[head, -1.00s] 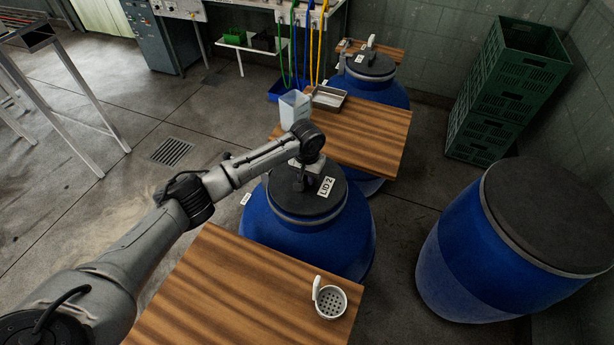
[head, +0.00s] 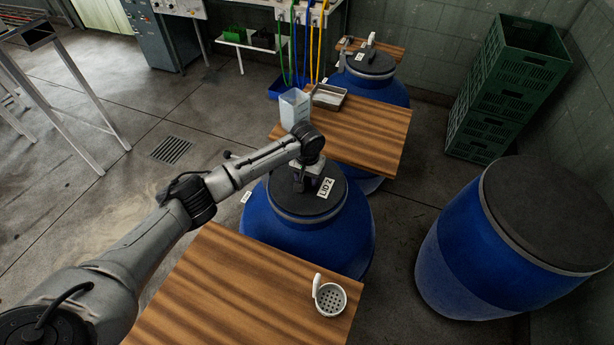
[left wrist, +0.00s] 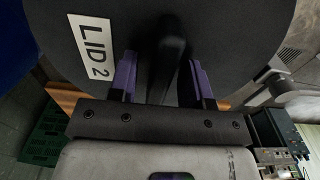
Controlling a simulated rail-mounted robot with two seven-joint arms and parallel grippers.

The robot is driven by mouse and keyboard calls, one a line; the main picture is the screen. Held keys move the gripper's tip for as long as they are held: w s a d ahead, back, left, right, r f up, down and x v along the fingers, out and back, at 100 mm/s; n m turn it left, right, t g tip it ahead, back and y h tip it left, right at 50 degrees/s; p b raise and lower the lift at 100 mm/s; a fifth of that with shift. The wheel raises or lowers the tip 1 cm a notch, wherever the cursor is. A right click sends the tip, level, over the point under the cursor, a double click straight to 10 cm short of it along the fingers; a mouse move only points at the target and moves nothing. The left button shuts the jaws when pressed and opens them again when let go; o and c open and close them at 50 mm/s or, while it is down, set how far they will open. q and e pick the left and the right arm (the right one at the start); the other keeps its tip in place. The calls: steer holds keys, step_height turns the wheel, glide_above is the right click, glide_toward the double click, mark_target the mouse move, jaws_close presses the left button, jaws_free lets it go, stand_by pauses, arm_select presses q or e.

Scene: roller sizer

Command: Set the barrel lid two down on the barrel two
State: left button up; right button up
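The barrel lid two (head: 290,202) is a dark round disc with a white "LID 2" label, and it lies on top of the blue barrel two (head: 330,240). It looks level there; the far rim is partly hidden by my arm. My left gripper (head: 303,182) is right above the lid's middle, pointing down. In the left wrist view the lid (left wrist: 235,40) fills the upper part, with its dark knob (left wrist: 166,60) between the two purple-faced fingers of my left gripper (left wrist: 161,80). The fingers look apart, with a gap beside the knob. My right gripper is not in view.
A wooden table with a white strainer cup (head: 330,298) is in front. Another wooden table (head: 365,135) behind holds a clear container (head: 294,107) and a metal tray (head: 328,97). A lidded blue barrel (head: 470,250) and green crates (head: 505,85) stand right.

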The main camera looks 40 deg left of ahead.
arm_select(q)
steer(key=shift+r+b, duration=0.4)
steer(key=shift+r, duration=0.1)
step_height(320, 180, up, 12)
steer(key=p, duration=0.1)
steer(key=shift+r+p, duration=0.15)
steer(key=shift+p, duration=0.25)
stand_by(0.3)
